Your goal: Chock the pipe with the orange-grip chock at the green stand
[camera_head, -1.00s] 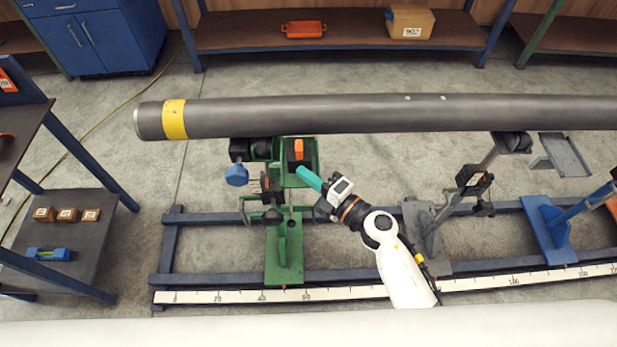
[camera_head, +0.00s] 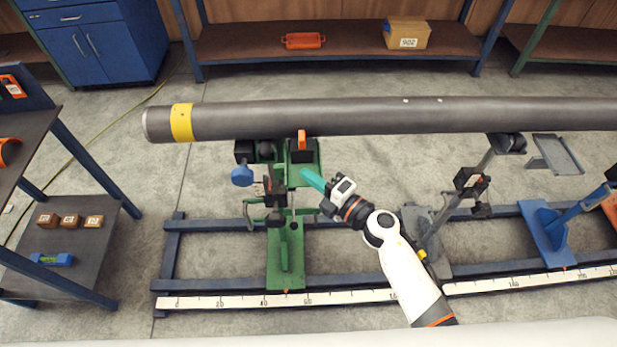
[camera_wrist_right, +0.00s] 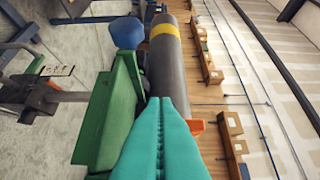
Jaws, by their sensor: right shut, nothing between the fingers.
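The grey pipe (camera_head: 340,119) with a yellow band lies across the head view; it also shows in the wrist view (camera_wrist_right: 172,68). The green stand (camera_head: 285,255) is below its left part and shows at left in the wrist view (camera_wrist_right: 112,115). The dark chock (camera_head: 302,156) with the orange grip (camera_head: 301,138) sits on the stand's green plate, at the pipe's near side. Its grip overlaps the pipe's lower edge in the picture; contact is unclear. My right gripper (camera_head: 306,173) is shut and empty, teal fingertips just near of the chock. In the wrist view the fingers hide most of the chock; an orange bit (camera_wrist_right: 197,127) shows.
A blue knob (camera_head: 242,175) juts out left of the chock. A grey stand (camera_head: 428,240) and a blue stand (camera_head: 548,235) stand to the right along the blue floor rails. A side table (camera_head: 70,245) with small blocks and a level is at left.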

